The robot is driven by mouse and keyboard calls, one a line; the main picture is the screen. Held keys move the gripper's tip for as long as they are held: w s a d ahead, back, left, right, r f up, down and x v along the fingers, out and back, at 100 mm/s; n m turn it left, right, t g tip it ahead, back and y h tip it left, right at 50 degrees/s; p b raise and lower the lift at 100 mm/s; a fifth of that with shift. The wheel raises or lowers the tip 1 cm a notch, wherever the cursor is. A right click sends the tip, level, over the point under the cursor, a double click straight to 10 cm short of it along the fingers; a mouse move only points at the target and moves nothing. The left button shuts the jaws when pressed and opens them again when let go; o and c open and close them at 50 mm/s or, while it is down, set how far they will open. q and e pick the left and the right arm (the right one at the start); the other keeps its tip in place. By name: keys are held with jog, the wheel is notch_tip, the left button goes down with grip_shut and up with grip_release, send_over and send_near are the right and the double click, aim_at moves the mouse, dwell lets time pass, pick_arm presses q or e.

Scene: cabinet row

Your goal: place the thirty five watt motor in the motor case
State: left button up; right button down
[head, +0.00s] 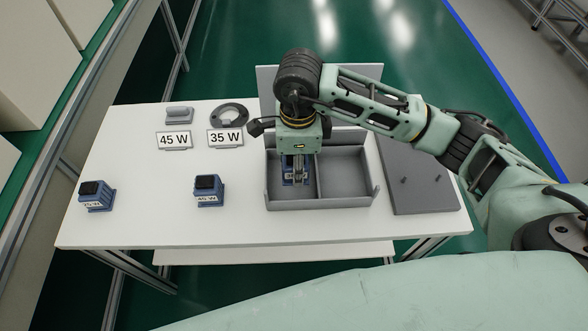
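A blue motor (288,180) is in the left compartment of the grey motor case (345,203), mostly hidden behind my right gripper's fingers. Its label cannot be seen. My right gripper (297,179) points straight down into that compartment with its fingers at the motor; whether they are closed on it cannot be made out. The right compartment of the case looks empty. Two more blue motors with black tops stand on the white table: one (208,190) left of the case, one (96,195) at the far left. Their small labels are hard to read. My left gripper is not in view.
A flat grey plate (415,184) lies right of the case.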

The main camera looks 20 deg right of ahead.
jog(key=shift+w+a+f, duration=0.3)
jog(key=shift+w+f, duration=0.05)
jog(key=shift+w, duration=0.2)
notch_tip(320, 180, down, 4)
jog(key=shift+r+p, duration=0.2)
jog(key=shift+p, duration=0.2)
jog(key=shift+f, duration=0.2)
jog(key=shift+f, duration=0.1)
jog(key=shift+f+b, duration=0.15)
jog(key=shift+b, duration=0.15)
jog(key=c, duration=1)
grip_release()
